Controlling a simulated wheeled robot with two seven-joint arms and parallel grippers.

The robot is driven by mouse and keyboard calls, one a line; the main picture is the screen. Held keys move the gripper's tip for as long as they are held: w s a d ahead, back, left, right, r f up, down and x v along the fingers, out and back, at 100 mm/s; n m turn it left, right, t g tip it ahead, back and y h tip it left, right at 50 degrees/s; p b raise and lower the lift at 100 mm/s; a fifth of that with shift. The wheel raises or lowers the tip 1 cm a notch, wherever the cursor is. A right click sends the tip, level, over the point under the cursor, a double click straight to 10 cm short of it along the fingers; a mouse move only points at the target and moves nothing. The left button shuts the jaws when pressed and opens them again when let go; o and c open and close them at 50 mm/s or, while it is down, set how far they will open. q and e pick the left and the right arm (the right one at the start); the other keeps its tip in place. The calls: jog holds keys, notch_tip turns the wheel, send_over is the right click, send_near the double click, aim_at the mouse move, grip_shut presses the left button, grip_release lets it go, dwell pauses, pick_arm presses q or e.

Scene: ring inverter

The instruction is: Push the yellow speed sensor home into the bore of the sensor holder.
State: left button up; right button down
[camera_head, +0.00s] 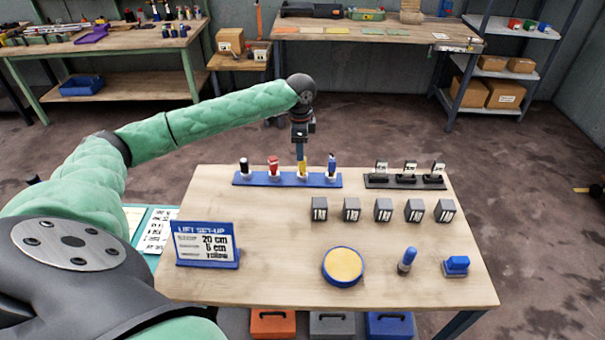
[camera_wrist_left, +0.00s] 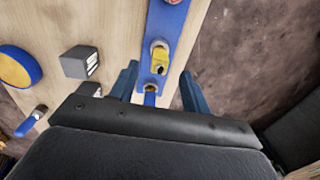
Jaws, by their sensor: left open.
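The blue sensor holder (camera_head: 262,180) lies along the far side of the table with several sensors upright in white collars. The yellow speed sensor (camera_head: 302,166) stands in it, third from the left, between a red one (camera_head: 272,166) and a blue one (camera_head: 332,164). How deep it sits in its bore I cannot tell. My left gripper (camera_head: 300,155) points down directly above the yellow sensor, hiding its top. In the left wrist view the fingers are apart, with the yellow sensor (camera_wrist_left: 160,56) beyond the gap between them; contact is not visible. My right gripper is out of view.
A set-up sign (camera_head: 208,247), a round yellow-topped pad (camera_head: 343,266), a blue-topped peg (camera_head: 406,261) and a blue block (camera_head: 456,265) stand nearer me. Several grey cubes (camera_head: 383,210) line the middle, with a dark rack (camera_head: 404,181) behind them. The front middle has bare wood.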

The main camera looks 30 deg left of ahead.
aim_at(302, 167)
pick_arm(q)
jog(key=shift+w+f, duration=0.1)
jog(key=shift+f, duration=0.45)
notch_tip(302, 167, down, 2)
jog(key=shift+p, duration=0.45)
jog(key=f+p, duration=0.2)
jog(key=f, duration=0.1)
jog(key=f+p, duration=0.1)
jog(key=shift+w+d+f, duration=0.1)
jog(key=shift+d+f, duration=0.1)
jog(key=shift+d, duration=0.1)
jog(key=shift+f, duration=0.55)
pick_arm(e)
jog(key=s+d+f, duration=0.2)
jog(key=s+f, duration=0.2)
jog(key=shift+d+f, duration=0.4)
pick_arm(q)
jog(key=shift+c, duration=0.5)
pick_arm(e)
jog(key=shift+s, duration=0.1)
pick_arm(q)
jog(key=c, duration=0.9)
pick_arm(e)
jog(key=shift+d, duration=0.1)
